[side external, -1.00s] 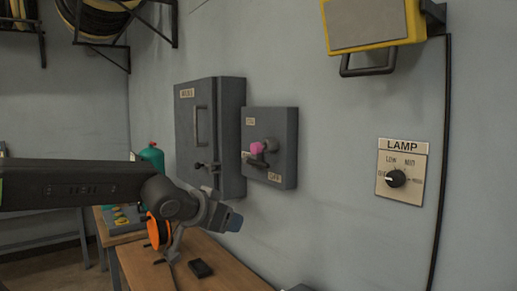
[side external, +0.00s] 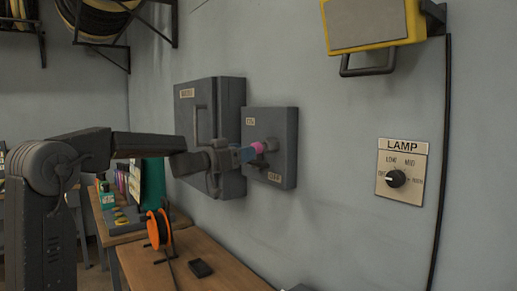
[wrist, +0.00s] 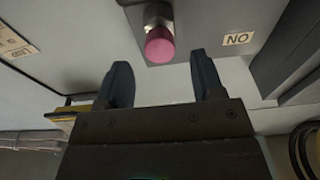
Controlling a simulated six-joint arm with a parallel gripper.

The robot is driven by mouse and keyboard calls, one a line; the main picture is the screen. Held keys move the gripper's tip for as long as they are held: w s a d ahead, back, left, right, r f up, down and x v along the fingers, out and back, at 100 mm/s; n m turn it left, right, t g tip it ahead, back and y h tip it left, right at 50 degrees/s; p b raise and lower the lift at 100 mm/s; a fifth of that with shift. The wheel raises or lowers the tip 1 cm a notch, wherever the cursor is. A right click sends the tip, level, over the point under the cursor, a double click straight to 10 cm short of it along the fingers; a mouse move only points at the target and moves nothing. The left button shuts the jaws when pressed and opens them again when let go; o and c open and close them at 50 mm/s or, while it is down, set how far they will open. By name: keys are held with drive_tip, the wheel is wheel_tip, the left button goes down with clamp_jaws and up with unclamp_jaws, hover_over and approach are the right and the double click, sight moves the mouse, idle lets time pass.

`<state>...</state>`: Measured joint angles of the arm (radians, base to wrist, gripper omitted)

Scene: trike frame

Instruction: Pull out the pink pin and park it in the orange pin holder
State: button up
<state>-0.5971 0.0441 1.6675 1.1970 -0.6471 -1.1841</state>
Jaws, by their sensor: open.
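The pink pin (side external: 257,147) sits in a metal collar on the front of a grey switch box (side external: 284,150) on the wall. In the wrist view the pink pin (wrist: 159,45) points toward me. My gripper (side external: 245,154) is at the pin's free end in the side view. In the wrist view my gripper (wrist: 160,65) is open, its two dark fingers apart on either side of the pin's line. The pin end lies just beyond the fingertips, roughly centred. No clear orange pin holder shows; an orange reel-like ring (side external: 153,228) stands on the bench.
A taller grey cabinet (side external: 225,130) with a handle is left of the switch box. A lamp switch plate (side external: 403,178) and a yellow-framed fixture (side external: 370,25) are on the wall at right. The wooden bench (side external: 222,270) below carries a small black block (side external: 200,268).

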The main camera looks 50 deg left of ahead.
sight(265, 144)
drive_tip(key=shift+w, duration=0.1)
drive_tip(key=w, duration=0.5)
drive_tip(key=w+r, duration=0.1)
drive_tip(key=w, duration=0.2)
drive_tip(key=shift+w, duration=0.25)
